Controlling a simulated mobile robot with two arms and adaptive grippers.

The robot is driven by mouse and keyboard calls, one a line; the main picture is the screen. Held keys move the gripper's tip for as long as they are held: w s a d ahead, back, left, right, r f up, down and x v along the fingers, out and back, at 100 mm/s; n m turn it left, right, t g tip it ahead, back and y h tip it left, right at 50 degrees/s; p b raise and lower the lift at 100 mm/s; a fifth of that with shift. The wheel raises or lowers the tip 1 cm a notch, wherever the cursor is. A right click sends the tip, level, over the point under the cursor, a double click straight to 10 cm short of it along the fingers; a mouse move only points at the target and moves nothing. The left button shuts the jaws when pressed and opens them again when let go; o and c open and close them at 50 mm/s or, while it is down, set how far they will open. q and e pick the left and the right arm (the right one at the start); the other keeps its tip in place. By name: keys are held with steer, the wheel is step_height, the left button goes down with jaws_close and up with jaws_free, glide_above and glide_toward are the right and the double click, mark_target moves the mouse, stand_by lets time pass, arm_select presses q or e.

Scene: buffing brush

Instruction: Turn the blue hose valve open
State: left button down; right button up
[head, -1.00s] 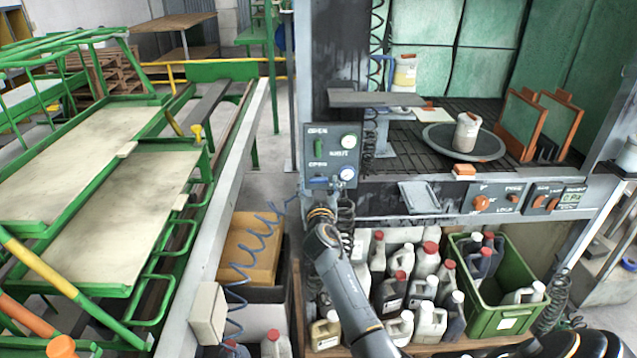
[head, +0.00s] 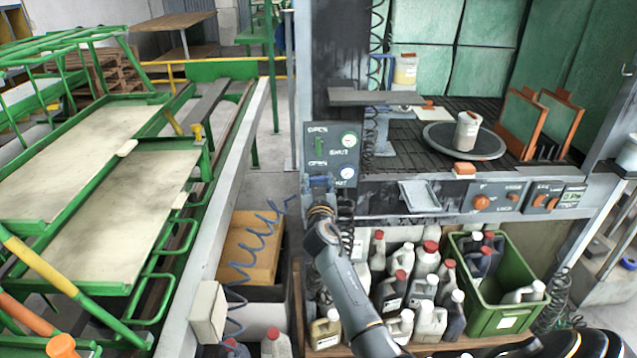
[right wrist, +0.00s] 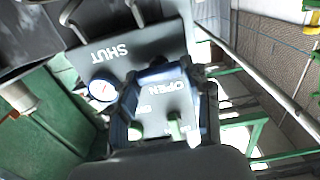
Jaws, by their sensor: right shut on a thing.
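The grey valve panel (head: 332,157) stands on the left post of the workbench, with OPEN and SHUT labels, two round gauges and a green handle (head: 319,146). The green handle also shows in the right wrist view (right wrist: 174,127). My right gripper (head: 320,187) is at the panel's lower part, below the green handle, shut on the blue hose valve. The gripper hides most of the valve in the head view. In the right wrist view, blue parts (right wrist: 152,74) show close to the panel; the valve's exact angle is hard to tell.
A coiled blue hose (head: 255,245) hangs left of the post. Bottles (head: 392,290) and a green crate (head: 508,316) stand under the bench. A green-framed rack (head: 110,210) fills the left side. Black coiled hoses hang beside the panel.

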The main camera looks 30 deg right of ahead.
steer(key=n+b, duration=0.1)
steer(key=n, duration=0.2)
steer(key=shift+n, duration=0.4)
steer(key=n, duration=0.4)
steer(key=shift+a+n, duration=0.1)
steer(key=shift+n, duration=0.2)
steer(key=n, duration=0.4)
steer(key=shift+f+n, duration=0.1)
steer(key=shift+n, duration=0.2)
steer(key=shift+f+n+p, duration=0.1)
steer(key=shift+n+p, duration=0.4)
steer(key=shift+n, duration=1.6)
steer(key=o, duration=1.2)
steer(key=shift+w, duration=0.1)
steer(key=shift+c, duration=0.2)
steer(key=shift+a, duration=0.1)
